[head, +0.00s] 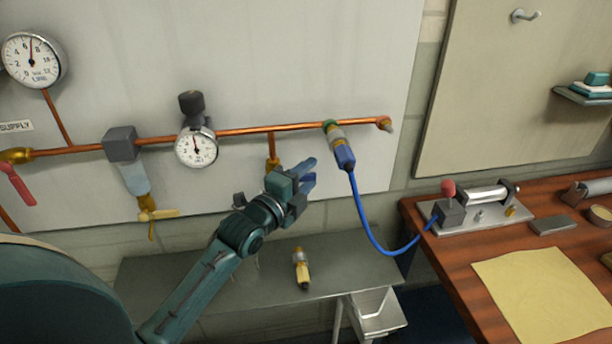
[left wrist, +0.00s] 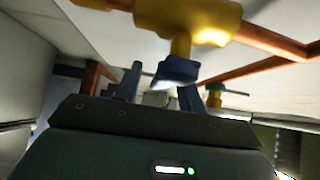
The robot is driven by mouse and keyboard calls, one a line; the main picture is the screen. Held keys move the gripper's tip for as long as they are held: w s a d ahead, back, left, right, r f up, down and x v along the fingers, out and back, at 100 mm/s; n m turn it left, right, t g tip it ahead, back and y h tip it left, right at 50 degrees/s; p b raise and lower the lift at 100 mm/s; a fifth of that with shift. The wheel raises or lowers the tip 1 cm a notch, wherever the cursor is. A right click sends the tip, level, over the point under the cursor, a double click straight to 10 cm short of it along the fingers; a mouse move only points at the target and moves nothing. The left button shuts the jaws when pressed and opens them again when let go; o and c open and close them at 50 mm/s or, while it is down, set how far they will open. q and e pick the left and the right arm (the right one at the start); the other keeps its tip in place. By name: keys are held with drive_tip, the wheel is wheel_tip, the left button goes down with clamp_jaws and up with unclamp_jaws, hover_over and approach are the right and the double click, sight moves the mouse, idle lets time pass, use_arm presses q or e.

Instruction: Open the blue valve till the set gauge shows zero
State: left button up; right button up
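The blue valve's handle (left wrist: 178,70) hangs under a yellow brass body (left wrist: 185,18) in the left wrist view. In the head view the handle (head: 308,181) shows partly behind my left gripper (head: 303,172), below the copper pipe. The gripper's two fingers (left wrist: 160,88) are apart, close to the handle; I cannot tell whether they touch it. The gauge on the pipe (head: 196,147), under a dark knob (head: 191,103), has its needle pointing nearly straight up; its numbers are too small to read. My right gripper is not in view.
A line gauge (head: 33,60), a red lever (head: 17,184) and a filter bowl with a yellow tap (head: 152,213) are to the left. A blue hose (head: 368,222) runs from its coupling to a device on the wooden bench (head: 460,262). A yellow-black fitting (head: 302,268) lies on the grey shelf.

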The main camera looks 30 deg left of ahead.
use_arm(q)
drive_tip(key=shift+c, duration=0.4)
clamp_jaws()
